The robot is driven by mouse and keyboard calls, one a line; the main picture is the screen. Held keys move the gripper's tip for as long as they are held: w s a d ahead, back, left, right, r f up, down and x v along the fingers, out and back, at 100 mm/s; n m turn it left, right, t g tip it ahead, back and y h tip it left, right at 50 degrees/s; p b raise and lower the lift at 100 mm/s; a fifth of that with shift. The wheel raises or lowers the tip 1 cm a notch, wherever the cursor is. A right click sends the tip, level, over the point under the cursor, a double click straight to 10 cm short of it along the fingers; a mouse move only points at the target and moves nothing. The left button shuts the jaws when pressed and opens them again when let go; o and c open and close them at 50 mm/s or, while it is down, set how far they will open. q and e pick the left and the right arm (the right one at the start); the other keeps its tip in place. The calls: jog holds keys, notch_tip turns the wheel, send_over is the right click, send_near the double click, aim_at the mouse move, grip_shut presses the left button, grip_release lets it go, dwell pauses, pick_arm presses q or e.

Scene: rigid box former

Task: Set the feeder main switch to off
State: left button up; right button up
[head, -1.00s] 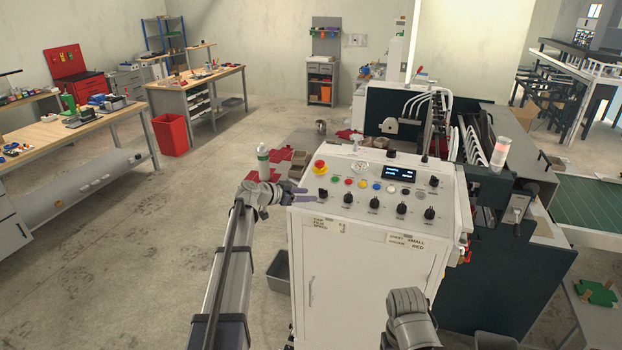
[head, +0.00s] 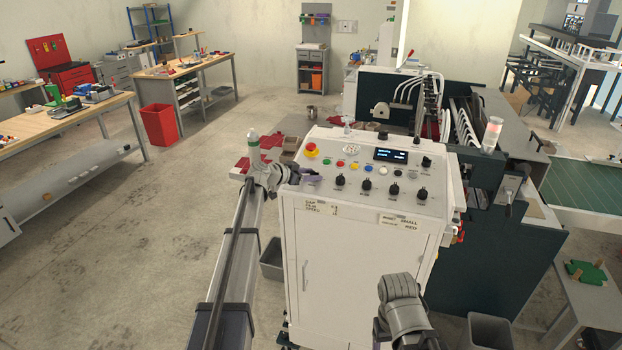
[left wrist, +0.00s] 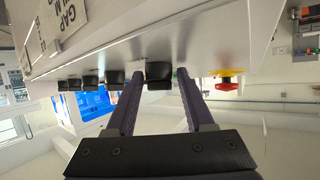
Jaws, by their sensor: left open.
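The white control panel (head: 330,145) has a row of black rotary knobs (head: 367,184) along its front edge; their labels are too small to read, so I cannot tell by label which is the feeder main switch. My left gripper (head: 312,179) is at the panel's left end and hides the leftmost knob in the head view. In the left wrist view my left gripper (left wrist: 160,103) is open, and a black knob (left wrist: 158,75) shows between its purple fingers. Whether they touch it, and the knob's setting, I cannot tell. My right arm shows at the bottom, its fingers out of sight.
A red emergency stop (head: 311,149) on yellow stands close to my left gripper; it also shows in the left wrist view (left wrist: 226,75). Coloured buttons (head: 354,167) and a lit display (head: 390,155) lie behind the knobs. A bottle (head: 253,146) stands left of the panel.

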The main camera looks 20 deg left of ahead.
pick_arm(q)
jog(key=shift+c, duration=0.4)
grip_shut()
